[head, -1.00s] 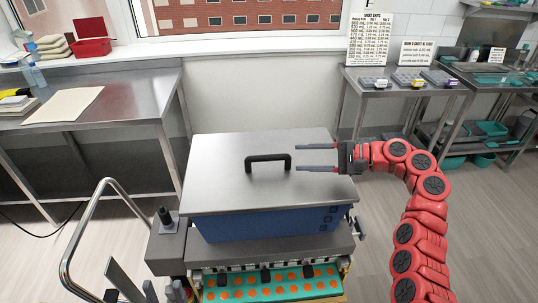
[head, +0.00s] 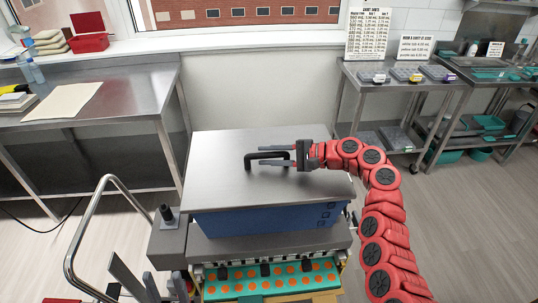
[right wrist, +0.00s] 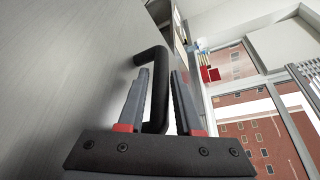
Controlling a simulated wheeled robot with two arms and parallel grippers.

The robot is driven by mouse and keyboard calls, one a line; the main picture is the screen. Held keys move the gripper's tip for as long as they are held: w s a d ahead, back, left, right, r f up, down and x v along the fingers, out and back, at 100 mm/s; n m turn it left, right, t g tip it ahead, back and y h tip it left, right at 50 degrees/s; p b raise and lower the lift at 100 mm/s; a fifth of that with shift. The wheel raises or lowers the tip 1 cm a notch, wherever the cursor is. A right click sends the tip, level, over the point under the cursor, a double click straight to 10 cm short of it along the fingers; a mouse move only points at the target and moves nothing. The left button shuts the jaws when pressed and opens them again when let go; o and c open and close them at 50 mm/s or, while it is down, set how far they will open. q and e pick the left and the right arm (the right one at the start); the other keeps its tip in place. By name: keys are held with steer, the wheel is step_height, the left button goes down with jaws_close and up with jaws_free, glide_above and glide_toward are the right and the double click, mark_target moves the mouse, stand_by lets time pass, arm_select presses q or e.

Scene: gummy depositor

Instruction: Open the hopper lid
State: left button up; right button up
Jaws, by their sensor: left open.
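The hopper lid (head: 225,165) is a flat grey metal plate lying shut on the blue hopper (head: 270,219). Its black bar handle (head: 250,160) stands up near the middle of the lid and also shows in the right wrist view (right wrist: 151,56). My right gripper (head: 276,156) reaches in from the right, low over the lid. Its open fingers lie on either side of the handle; the right wrist view shows the bar between the fingers (right wrist: 158,95), with a gap to the right finger. My left gripper (head: 133,280) is open and empty at the lower left, partly cut off.
A bent metal rail (head: 82,225) and a grey box with a black knob (head: 167,216) stand left of the hopper. A teal mould tray (head: 270,283) with orange dots lies below the front. Steel tables stand at left (head: 120,105) and right (head: 440,100).

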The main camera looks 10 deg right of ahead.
jaws_close()
stand_by(1.1)
